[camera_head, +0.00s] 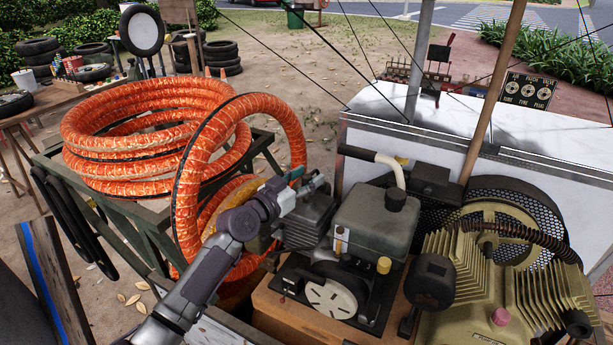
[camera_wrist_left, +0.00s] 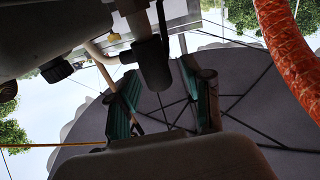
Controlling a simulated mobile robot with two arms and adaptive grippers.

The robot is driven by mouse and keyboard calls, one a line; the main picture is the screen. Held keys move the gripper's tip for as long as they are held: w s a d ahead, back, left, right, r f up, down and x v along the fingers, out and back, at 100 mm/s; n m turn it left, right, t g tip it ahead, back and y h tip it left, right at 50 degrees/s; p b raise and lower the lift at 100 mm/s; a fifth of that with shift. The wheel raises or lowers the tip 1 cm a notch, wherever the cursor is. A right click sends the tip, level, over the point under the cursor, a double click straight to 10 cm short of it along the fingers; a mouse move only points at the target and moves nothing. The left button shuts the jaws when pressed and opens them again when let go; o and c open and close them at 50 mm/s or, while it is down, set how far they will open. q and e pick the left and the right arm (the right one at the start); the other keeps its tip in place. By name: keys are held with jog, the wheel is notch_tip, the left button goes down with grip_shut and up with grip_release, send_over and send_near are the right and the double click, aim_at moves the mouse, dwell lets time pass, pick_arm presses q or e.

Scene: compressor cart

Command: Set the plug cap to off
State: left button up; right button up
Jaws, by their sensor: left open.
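My left gripper (camera_head: 308,179) reaches in from the left, above the finned block at the left end of the small engine (camera_head: 372,218). It is open; its green-padded fingers stand apart in the left wrist view (camera_wrist_left: 162,95). A dark cylindrical piece (camera_wrist_left: 153,64), which looks like the plug cap, shows there beyond and partly between the fingertips. I see no grip on it. In the head view I cannot make out the cap clearly; the gripper covers that area. My right gripper is not in view.
A large orange hose coil (camera_head: 130,135) lies on a green stand left of my arm, with a loop arching close to it. A finned compressor (camera_head: 505,285) and a white-topped cabinet (camera_head: 440,125) crowd the right and back. A wooden pole (camera_head: 492,90) stands behind the engine.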

pick_arm(q)
jog(key=shift+w, duration=0.1)
grip_shut()
dwell(0.3)
